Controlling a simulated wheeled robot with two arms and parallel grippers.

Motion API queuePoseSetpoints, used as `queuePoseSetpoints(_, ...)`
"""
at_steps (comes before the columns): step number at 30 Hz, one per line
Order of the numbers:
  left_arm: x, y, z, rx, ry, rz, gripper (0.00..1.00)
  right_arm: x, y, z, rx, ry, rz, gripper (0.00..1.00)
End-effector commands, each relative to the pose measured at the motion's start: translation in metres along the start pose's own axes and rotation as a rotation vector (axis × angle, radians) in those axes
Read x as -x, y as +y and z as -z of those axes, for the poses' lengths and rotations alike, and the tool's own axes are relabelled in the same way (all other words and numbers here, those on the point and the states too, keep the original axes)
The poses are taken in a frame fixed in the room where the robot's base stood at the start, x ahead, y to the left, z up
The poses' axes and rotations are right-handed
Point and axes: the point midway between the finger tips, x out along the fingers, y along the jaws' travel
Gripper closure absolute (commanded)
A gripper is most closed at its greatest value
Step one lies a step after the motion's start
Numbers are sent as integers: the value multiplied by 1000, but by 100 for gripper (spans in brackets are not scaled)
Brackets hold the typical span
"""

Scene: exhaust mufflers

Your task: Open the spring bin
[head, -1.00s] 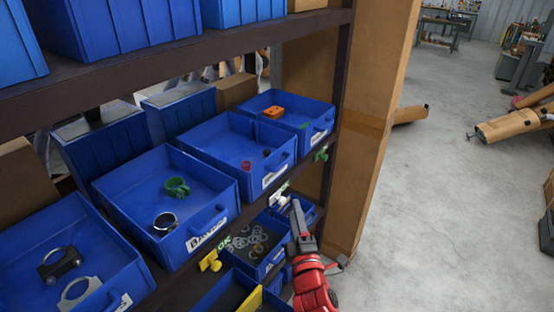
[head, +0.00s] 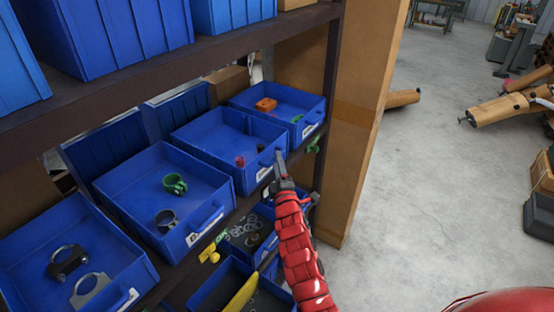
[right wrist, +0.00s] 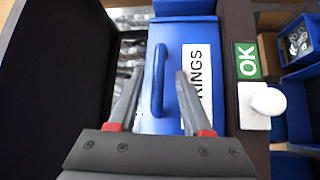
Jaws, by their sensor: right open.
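A blue bin (head: 205,140) with small red and dark pieces inside stands on the middle shelf in the head view. Its front (right wrist: 172,50) fills the middle of the right wrist view. A white label (right wrist: 197,75) there shows letters ending in "INGS"; its start is hidden by a finger. My right gripper (right wrist: 157,80) is open at the bin's front, its fingers on either side of the blue handle (right wrist: 157,85). No grip on the handle shows. In the head view the right gripper (head: 279,160) overlaps the bin's right front corner. My left gripper is out of view.
Blue bins with clamps (head: 165,190) and an orange part (head: 265,104) stand on either side. Lower bins hold rings (head: 250,232) and a yellow piece (head: 241,298). A green OK tag (right wrist: 248,60) and white knob (right wrist: 268,100) sit close right of the handle.

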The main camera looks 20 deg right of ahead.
Motion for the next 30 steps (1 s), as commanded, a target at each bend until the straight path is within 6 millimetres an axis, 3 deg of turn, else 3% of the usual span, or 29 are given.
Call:
queuePoseSetpoints(12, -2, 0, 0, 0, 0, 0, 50, -8, 1, 1, 1, 3, -3, 50)
queuePoseSetpoints(21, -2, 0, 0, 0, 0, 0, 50, -8, 1, 1, 0, 3, -3, 100)
queuePoseSetpoints(30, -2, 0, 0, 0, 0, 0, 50, -8, 1, 1, 0, 3, -2, 100)
